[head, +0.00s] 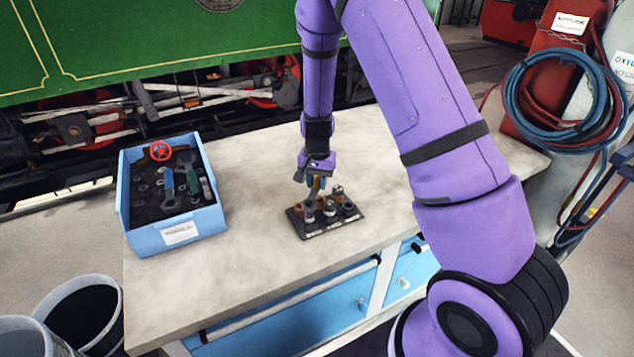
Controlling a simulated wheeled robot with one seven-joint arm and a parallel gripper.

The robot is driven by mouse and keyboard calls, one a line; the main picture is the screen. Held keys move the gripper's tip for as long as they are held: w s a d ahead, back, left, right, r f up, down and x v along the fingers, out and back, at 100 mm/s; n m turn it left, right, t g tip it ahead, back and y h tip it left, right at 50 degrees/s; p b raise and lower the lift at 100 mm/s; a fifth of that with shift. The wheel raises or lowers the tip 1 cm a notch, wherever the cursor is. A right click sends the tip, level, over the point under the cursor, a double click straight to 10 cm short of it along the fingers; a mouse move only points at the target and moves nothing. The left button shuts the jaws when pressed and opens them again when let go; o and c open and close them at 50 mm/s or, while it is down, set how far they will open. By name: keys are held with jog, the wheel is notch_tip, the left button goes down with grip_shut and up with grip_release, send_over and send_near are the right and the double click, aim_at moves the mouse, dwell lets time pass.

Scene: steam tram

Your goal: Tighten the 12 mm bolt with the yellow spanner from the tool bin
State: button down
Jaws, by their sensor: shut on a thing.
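My gripper (314,178) points down over a dark bolt plate (313,233) on the workbench. The blue tool bin (176,235) stands at the bench's left end.
The workbench top (262,200) is clear between bin and plate. Hoses (562,100) hang at the right. Buckets (85,312) stand at the lower left.

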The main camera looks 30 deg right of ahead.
jog(key=shift+r, duration=0.15)
jog(key=shift+r, duration=1.35)
